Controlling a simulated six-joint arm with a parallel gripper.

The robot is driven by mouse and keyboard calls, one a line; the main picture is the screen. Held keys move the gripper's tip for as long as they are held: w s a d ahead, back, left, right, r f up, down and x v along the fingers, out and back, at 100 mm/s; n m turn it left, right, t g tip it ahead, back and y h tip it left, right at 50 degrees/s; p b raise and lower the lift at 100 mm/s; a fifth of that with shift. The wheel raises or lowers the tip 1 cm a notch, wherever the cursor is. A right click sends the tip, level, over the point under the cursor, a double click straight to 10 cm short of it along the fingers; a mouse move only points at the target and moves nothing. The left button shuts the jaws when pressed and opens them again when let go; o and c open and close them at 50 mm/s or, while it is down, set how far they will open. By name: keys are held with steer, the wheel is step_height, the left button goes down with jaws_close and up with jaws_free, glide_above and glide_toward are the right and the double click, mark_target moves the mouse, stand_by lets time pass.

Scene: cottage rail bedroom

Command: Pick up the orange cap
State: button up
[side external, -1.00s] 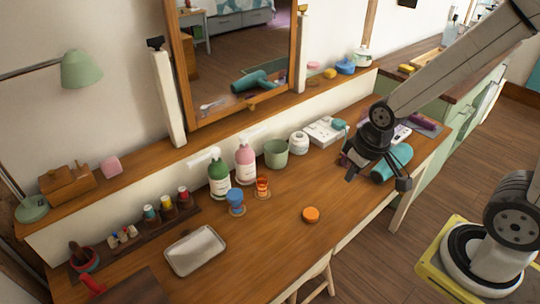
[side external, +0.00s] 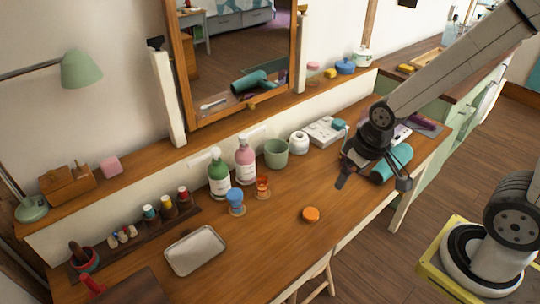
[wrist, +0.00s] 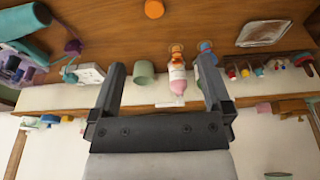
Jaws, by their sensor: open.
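The orange cap (side external: 311,214) is a small round disc lying on the wooden desk near its front edge. It also shows at the top of the wrist view (wrist: 154,9), beyond my fingertips. My gripper (side external: 373,184) is open and empty above the right part of the desk, to the right of the cap and higher, near the teal cylinder. In the wrist view my two fingers (wrist: 157,72) are spread wide with nothing between them but background.
A green cup (side external: 276,153), a pink bottle (side external: 245,163), a green bottle (side external: 219,178) and a blue cup (side external: 236,201) stand behind the cap. A metal tray (side external: 195,250) lies at left. The desk around the cap is clear.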

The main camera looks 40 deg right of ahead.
steer(key=m+g+y, duration=0.1)
steer(key=m+g, duration=0.2)
steer(key=m, duration=1.4)
glide_above(311, 213)
steer(key=d, duration=0.1)
steer(key=f, duration=1.5)
steer(key=shift+d+f, duration=0.2)
steer(key=shift+f, duration=0.05)
steer(key=shift+w+d+f+m, duration=0.1)
steer(key=shift+w+f+m, duration=0.05)
steer(key=shift+f+m, duration=0.45)
steer(key=shift+f, duration=0.15)
steer(key=shift+a+f, duration=0.2)
steer(key=shift+f, duration=1)
steer(key=shift+a+f, duration=0.25)
steer(key=shift+f, duration=1.05)
steer(key=shift+a+f, duration=0.2)
steer(key=shift+f, duration=1.05)
